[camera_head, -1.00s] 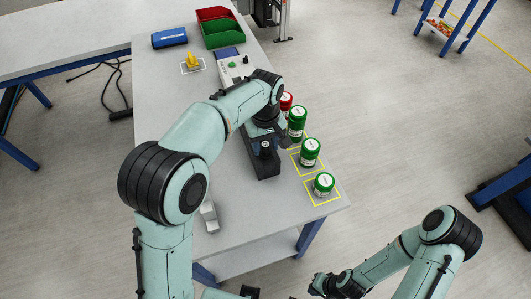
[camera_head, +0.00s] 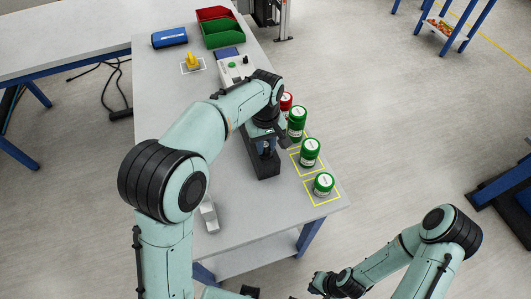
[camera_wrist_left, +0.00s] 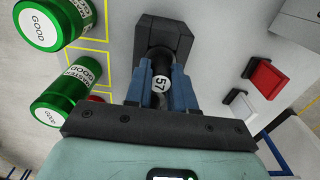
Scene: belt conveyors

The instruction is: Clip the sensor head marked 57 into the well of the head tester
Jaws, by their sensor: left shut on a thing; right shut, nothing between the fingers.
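The sensor head marked 57 (camera_wrist_left: 161,84) is a dark cylinder with a round white label. My left gripper (camera_wrist_left: 158,92) is shut on it, its blue fingers on either side. In the head view my left gripper (camera_head: 266,145) is over a long dark block (camera_head: 264,168) on the bench, seemingly the head tester. In the wrist view this block (camera_wrist_left: 178,30) lies just beyond the fingers, with a dark opening at the head's far end. I cannot tell how deep the head sits. My right gripper (camera_head: 317,285) is shut and empty, off the bench at the bottom.
Green canisters (camera_head: 310,150) and a red one (camera_head: 286,99) line the bench's right edge by yellow outlines. Red (camera_wrist_left: 266,76) and white (camera_wrist_left: 240,106) blocks stand nearby. A grey metal piece (camera_head: 208,215) lies left. Bins (camera_head: 221,33) stand at the back.

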